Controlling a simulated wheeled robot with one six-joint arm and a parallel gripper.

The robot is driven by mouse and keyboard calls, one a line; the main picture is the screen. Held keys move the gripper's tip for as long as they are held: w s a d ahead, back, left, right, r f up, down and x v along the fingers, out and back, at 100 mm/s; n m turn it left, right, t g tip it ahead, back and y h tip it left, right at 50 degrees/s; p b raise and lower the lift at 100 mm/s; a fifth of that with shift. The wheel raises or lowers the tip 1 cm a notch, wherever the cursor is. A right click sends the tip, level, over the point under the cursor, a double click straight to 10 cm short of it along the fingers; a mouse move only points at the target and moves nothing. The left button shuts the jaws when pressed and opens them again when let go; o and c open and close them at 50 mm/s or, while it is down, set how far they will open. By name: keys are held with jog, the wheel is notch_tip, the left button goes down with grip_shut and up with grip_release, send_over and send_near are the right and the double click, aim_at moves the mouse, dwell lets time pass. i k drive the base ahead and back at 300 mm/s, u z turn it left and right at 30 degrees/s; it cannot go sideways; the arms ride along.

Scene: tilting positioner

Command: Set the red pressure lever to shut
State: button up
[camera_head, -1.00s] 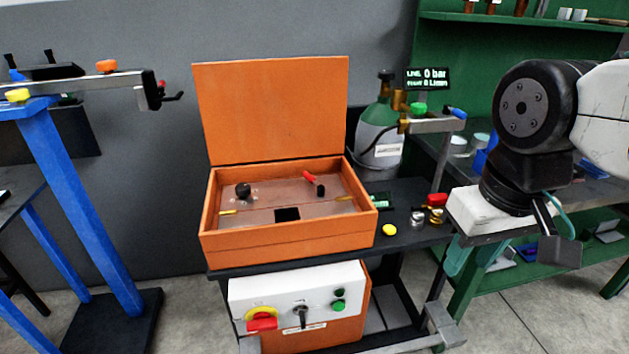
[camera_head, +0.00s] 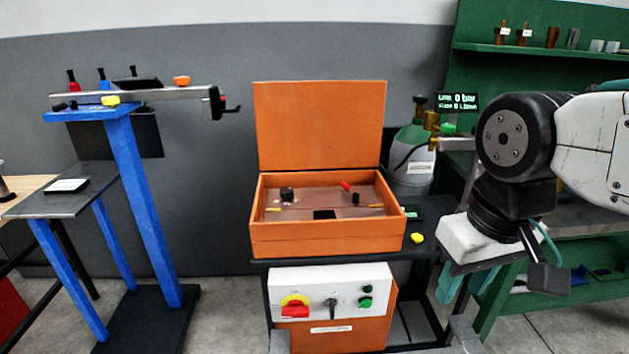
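A small lever with a red handle (camera_head: 347,186) stands inside the open orange case (camera_head: 327,247), at the right of its inner panel. The handle tilts up to the left from a dark base. I cannot tell from its pose whether it is open or shut. My gripper (camera_head: 538,262) hangs at the right of the head view, below my dark wrist and white hand body. It is well to the right of the case and touches nothing that I can see. Its finger gap is not clear.
The case's raised lid (camera_head: 320,125) stands behind it. A control panel (camera_head: 333,290) with a red-and-yellow switch is below. A green gas cylinder (camera_head: 412,155) stands behind right. A blue stand (camera_head: 140,200) is left, green shelving (camera_head: 535,60) right. Floor shows between stand and cart.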

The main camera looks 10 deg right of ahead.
aim_at(356, 195)
jog(key=u, duration=0.1)
jog(key=i, duration=1.05)
jog(key=z, duration=0.4)
